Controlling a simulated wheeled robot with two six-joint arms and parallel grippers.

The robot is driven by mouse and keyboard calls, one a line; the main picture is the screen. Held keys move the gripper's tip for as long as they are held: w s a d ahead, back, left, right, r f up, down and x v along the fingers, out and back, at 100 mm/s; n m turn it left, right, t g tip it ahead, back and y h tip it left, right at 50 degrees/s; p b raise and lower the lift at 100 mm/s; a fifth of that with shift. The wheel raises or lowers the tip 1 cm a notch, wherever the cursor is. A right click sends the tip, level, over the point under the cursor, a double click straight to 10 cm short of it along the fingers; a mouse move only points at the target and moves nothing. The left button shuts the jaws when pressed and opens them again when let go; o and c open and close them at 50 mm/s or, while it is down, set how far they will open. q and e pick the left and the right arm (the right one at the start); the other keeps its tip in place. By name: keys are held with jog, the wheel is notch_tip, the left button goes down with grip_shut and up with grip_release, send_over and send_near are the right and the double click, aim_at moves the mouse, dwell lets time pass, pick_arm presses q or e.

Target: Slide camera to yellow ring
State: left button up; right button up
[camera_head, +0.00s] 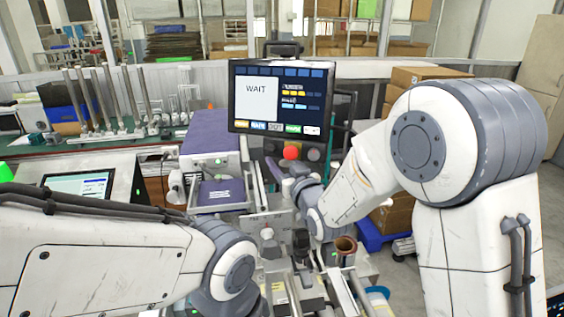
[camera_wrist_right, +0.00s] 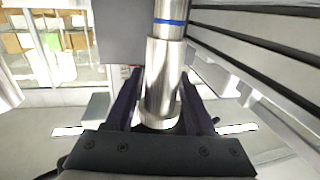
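A shiny metal cylinder (camera_wrist_right: 163,85) with a blue ring (camera_wrist_right: 170,21) around its upper part stands in the right wrist view. It looks like the camera's barrel or its post, but I cannot tell which. My right gripper (camera_wrist_right: 160,85) has its two dark fingers on either side of the cylinder's lower part. The gaps are very small, and I cannot tell whether both fingers press on it. In the head view my right arm reaches down to the machine's middle, where its fingers are not clear. I make out no yellow ring. My left gripper is hidden below my left arm.
A monitor (camera_head: 281,98) reading WAIT stands behind the machine, with a red button (camera_head: 291,152) below it. Cardboard boxes (camera_head: 425,76) stand behind.

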grip_shut()
dwell(1.2)
